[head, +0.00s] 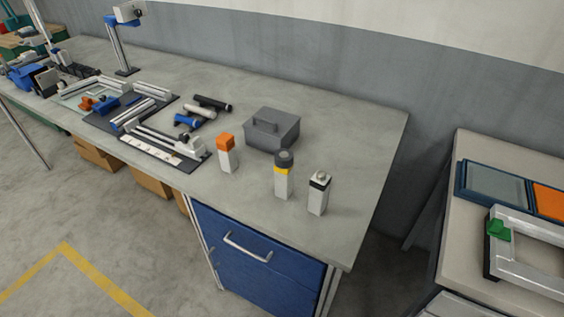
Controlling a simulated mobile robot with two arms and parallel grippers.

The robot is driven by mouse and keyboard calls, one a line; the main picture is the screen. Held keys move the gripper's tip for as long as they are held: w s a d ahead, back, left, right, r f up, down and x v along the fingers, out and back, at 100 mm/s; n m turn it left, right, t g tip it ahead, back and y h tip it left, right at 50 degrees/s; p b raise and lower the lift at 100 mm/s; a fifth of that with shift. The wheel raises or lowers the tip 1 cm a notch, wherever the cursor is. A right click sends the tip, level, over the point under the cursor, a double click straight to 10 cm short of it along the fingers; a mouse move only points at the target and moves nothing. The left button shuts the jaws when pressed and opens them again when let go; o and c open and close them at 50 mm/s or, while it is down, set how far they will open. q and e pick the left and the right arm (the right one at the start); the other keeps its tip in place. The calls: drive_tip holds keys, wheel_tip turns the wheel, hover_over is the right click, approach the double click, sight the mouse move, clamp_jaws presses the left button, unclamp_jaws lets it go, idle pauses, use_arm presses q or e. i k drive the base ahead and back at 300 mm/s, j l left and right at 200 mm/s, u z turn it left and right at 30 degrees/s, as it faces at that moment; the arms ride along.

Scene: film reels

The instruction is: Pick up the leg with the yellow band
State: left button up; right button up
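The leg with the yellow band (283,186) stands upright near the right end of the grey workbench. It has a pale square body, a yellow band near the top and a dark round cap. A similar leg with a black band (319,194) stands just to its right. A leg with an orange top (227,154) stands to its left. Neither gripper shows in the head view.
Dark mats (117,134) with metal profiles and tools lie to the left. The bench (362,146) is clear on the right. A second table (461,166) stands across a gap.

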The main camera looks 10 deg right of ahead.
sight(283, 178)
drive_tip(key=i+j+u, duration=0.25)
drive_tip(key=i+j, duration=0.2)
drive_tip(key=i+j+u, duration=0.3)
drive_tip(key=i, duration=0.2)
drive_tip(key=i+j+u, duration=0.25)
drive_tip(key=i, duration=0.3)
drive_tip(key=k+j+z, duration=0.1)
drive_tip(key=z, duration=2.4)
